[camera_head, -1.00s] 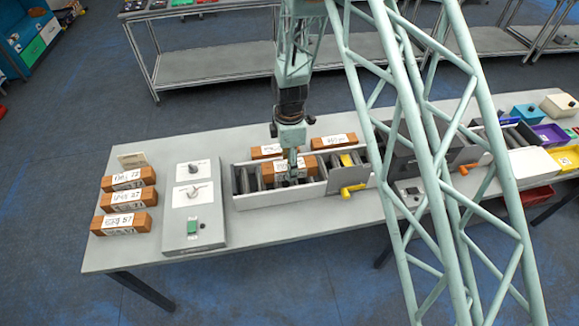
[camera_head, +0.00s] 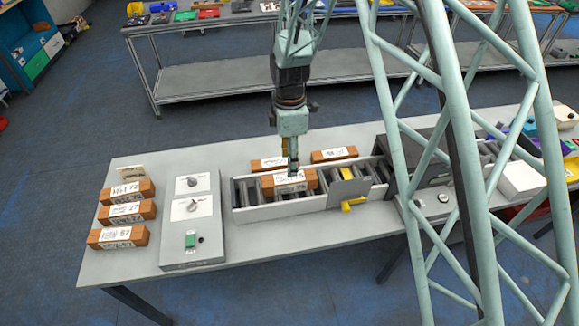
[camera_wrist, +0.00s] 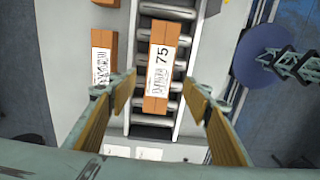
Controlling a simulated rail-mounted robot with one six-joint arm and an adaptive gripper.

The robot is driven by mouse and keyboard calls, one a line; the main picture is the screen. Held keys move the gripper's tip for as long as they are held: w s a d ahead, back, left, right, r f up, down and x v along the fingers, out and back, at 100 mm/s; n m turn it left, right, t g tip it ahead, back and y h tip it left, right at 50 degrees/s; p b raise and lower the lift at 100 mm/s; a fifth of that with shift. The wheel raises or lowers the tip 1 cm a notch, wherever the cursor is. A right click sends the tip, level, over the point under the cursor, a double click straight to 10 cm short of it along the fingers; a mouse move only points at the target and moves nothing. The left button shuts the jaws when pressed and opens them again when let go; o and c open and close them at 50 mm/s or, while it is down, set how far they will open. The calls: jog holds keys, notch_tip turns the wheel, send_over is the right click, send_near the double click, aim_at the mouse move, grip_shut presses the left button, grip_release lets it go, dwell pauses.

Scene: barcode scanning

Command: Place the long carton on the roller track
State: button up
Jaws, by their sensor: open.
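A brown carton (camera_head: 289,183) with a white printed label lies on the roller track (camera_head: 330,201), between its side walls. In the wrist view the same carton (camera_wrist: 160,70) rests across several grey rollers, lengthwise along the track, label facing up. My gripper (camera_head: 293,163) is over this carton. In the wrist view its two fingers (camera_wrist: 160,100) are spread wide, with clear space on both sides of the carton. From the head camera the fingertips partly overlap the carton's back edge.
Two more brown cartons, one (camera_head: 268,164) and another (camera_head: 334,154), lie behind the track. Several cartons (camera_head: 123,213) lie at the table's left, beside a grey control box (camera_head: 192,222). A yellow lever (camera_head: 353,203) is on the track's front. A dark housing (camera_head: 430,155) stands to the right.

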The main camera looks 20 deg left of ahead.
jog(key=shift+r, duration=0.85)
jog(key=shift+r, duration=0.1)
dwell(0.4)
